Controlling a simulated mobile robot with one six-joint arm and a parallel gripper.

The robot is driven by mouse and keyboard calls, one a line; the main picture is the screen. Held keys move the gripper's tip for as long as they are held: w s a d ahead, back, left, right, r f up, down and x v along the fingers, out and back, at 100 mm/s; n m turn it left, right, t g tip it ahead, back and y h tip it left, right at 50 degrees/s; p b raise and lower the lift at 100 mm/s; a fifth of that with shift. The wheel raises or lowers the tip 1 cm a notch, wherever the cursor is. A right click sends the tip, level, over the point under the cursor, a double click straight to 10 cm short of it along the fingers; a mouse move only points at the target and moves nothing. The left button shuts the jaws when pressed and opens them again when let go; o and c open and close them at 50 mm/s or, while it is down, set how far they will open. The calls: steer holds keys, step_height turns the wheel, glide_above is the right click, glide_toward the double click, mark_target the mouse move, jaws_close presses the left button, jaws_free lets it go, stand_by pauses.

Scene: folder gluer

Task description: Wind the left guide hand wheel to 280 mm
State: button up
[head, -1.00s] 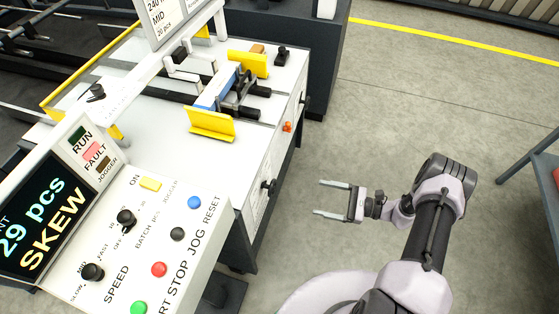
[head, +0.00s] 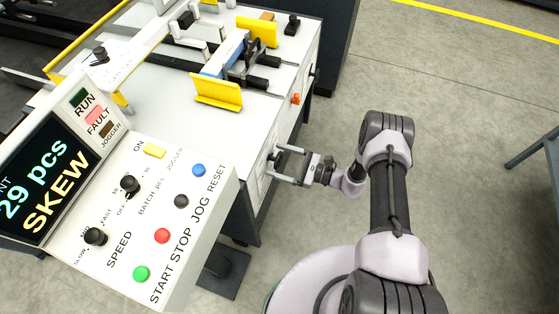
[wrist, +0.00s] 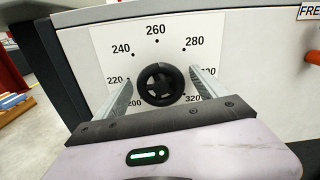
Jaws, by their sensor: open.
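The black hand wheel (wrist: 160,85) sits on a white dial plate (wrist: 120,36) marked 200 to 320 on the machine's side panel. A small pale mark shows at the wheel's top, towards 260; I cannot tell for sure that it is the pointer. My gripper (wrist: 162,77) is open and faces the wheel, one finger to each side, with gaps between. In the head view my gripper (head: 279,164) is at the side panel, and its fingers partly hide the wheel (head: 273,157). Finger depth along the wheel is unclear.
An orange knob (head: 295,98) sticks out farther along the same panel and also shows at the wrist view's right edge (wrist: 313,57). The control panel (head: 190,230) with coloured buttons stands nearer, reading SKEW. Open floor lies right of the machine.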

steer(key=c, duration=1.4)
steer(key=shift+o, duration=0.2)
steer(key=shift+n, duration=0.3)
steer(key=n+b, duration=0.1)
steer(key=n, duration=0.2)
steer(key=shift+f+n, duration=0.1)
steer(key=shift+n, duration=0.3)
steer(key=n, duration=0.9)
steer(key=shift+b, duration=0.4)
steer(key=shift+n, duration=2.3)
